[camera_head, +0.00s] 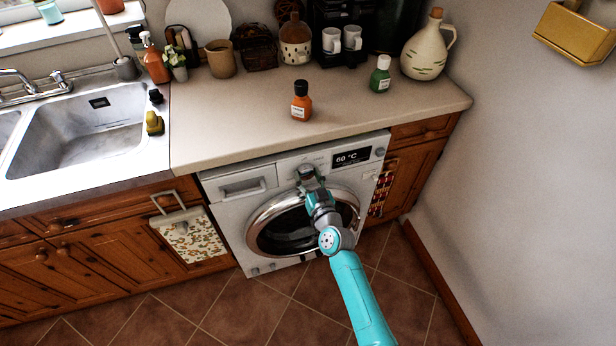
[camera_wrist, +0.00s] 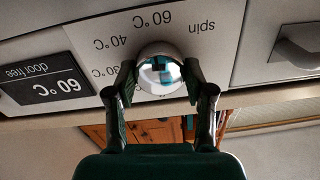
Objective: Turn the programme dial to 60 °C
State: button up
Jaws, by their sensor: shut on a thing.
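The washing machine (camera_head: 225,212) stands under the worktop, and its display (camera_head: 352,157) reads 60 °C. In the wrist view, which is upside down, the display (camera_wrist: 50,85) reads 60 °C and "door free". The shiny round programme dial (camera_wrist: 161,76) sits among printed labels, including 60 °C, 40 °C and spin. My gripper (camera_wrist: 160,69) is shut on the dial, one finger on each side. In the head view my gripper (camera_head: 309,178) is at the machine's front panel and largely hides the dial. No pointer mark on the dial can be made out.
The detergent drawer (camera_head: 241,187) is left of the dial. Orange (camera_head: 301,103) and green (camera_head: 380,76) bottles stand on the worktop (camera_head: 230,120) above. A towel (camera_head: 190,236) hangs on the left cabinet.

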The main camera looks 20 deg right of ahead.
jog(key=shift+f, duration=0.1)
dwell(0.3)
jog(key=o, duration=1.2)
jog(key=shift+c, duration=0.2)
jog(key=shift+s, duration=0.15)
jog(key=s, duration=1.1)
jog(key=shift+s+d, duration=0.15)
jog(key=shift+s, duration=0.25)
jog(key=s+r+g+h, duration=0.1)
jog(key=s+r+g, duration=0.1)
jog(key=s, duration=3)
jog(key=s+r+n+g, duration=0.1)
jog(key=s+r, duration=0.7)
jog(key=s, duration=0.1)
jog(key=shift+s+a+y, duration=0.15)
jog(key=shift+a+y, duration=0.05)
jog(key=shift+y, duration=0.1)
